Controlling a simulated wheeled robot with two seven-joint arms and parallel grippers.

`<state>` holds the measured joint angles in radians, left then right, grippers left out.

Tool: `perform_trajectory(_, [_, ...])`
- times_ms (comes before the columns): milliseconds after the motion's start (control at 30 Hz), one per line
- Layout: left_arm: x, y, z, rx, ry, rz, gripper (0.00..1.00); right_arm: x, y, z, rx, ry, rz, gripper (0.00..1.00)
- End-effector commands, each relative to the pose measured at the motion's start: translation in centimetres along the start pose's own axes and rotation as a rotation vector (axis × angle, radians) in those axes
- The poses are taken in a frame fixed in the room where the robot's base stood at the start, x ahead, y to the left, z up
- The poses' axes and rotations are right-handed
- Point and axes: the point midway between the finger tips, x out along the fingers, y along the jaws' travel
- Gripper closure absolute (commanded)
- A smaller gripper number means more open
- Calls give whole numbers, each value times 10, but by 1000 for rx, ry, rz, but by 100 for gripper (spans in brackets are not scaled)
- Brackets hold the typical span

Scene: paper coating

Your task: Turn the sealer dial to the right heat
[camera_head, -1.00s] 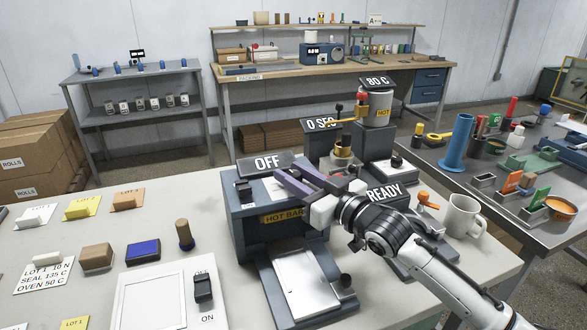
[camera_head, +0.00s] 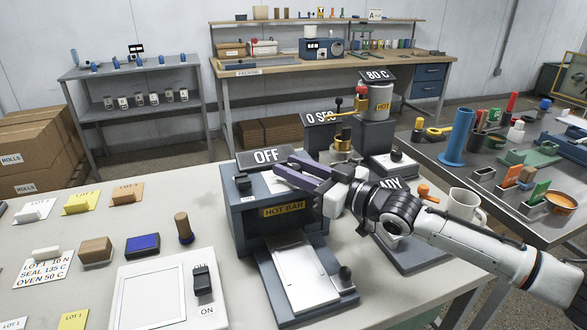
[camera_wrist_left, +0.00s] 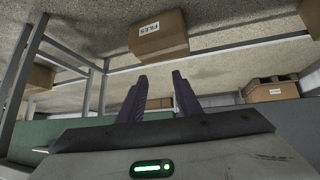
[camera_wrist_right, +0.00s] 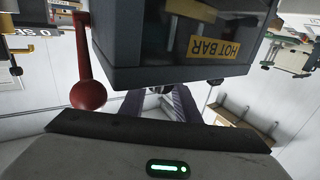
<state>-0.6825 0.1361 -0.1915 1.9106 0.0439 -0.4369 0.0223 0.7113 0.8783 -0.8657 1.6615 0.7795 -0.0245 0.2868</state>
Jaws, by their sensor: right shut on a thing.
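The sealer (camera_head: 245,215) is a blue-grey box marked HOT BAR, and its tilted display (camera_head: 265,156) reads OFF. My right gripper (camera_head: 284,173) reaches across the sealer's top from the right, its purple fingers just below the display. It is shut on the dial, which the fingers hide in the head view; in the right wrist view the right gripper (camera_wrist_right: 163,92) shows a small part between its fingers. A card (camera_head: 45,268) reads LOT 1, 10 N, SEAL 135 C, OVEN 50 C. My left gripper (camera_wrist_left: 160,78) shows only in its wrist view, fingers apart and empty.
A black block switch (camera_head: 243,184) stands on the sealer's left top. A silver plate (camera_head: 302,275) lies in front of the sealer. Behind the right gripper stand the 0 SEC display (camera_head: 322,118) and a pot under an 80 C sign (camera_head: 378,76). A mug (camera_head: 465,205) stands to the right.

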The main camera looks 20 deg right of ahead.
Motion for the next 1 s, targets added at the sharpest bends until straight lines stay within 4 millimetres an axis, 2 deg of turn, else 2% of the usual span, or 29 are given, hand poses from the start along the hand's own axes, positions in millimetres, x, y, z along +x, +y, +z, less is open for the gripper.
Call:
perform_trajectory(200, [0,0,0,-1,0,0,69,0,1,-2,-2,2,2,93])
perform_trajectory(233, [0,0,0,-1,0,0,69,0,1,-2,-2,2,2,69])
perform_trajectory(333, [0,0,0,-1,0,0,69,0,1,-2,-2,2,2,52])
perform_trajectory(667, [-2,0,2,-2,-5,0,69,-3,0,-1,0,0,1,52])
perform_trajectory(767, [-6,1,-2,-2,-6,0,69,-12,0,-1,1,-2,1,52])
perform_trajectory(1000, [-20,2,-15,-2,-7,-1,69,-54,0,-3,-1,-5,2,52])
